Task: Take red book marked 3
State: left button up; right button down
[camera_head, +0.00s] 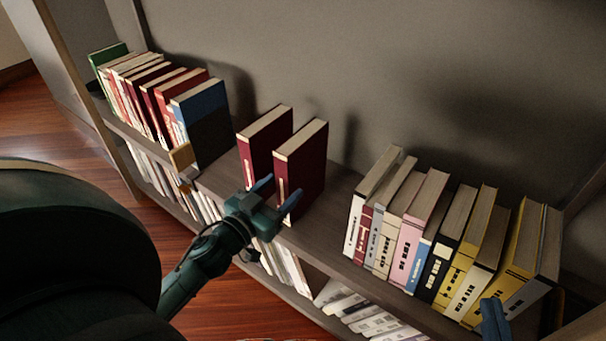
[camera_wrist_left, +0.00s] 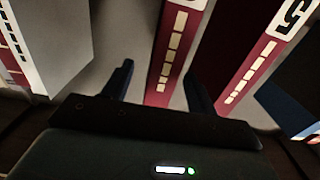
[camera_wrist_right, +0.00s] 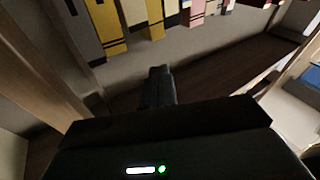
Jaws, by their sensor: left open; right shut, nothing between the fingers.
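Two dark red books stand apart in the middle of the shelf. My left gripper (camera_head: 276,193) is open in front of the right-hand red book (camera_head: 301,168). In the left wrist view the spine of a red book (camera_wrist_left: 170,50) shows beyond and between the open fingertips (camera_wrist_left: 157,74); its mark is cut off at the top. The other red book (camera_head: 264,143) stands to its left in the head view; in the left wrist view a red spine marked 5 (camera_wrist_left: 255,70) shows at the right. My right gripper (camera_head: 493,318) is shut and empty at lower right. No readable 3 shows.
A blue and black book (camera_head: 205,125) ends the left row of books. A white book (camera_head: 368,205) begins the right row, which includes yellow books (camera_head: 515,260). Bare shelf board (camera_head: 340,185) lies between. More books (camera_head: 360,312) stand on the lower shelf.

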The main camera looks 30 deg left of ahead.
aim_at(296, 173)
pick_arm(q)
jog(key=shift+w+b, duration=0.75)
jog(key=shift+w, duration=2.65)
grip_shut()
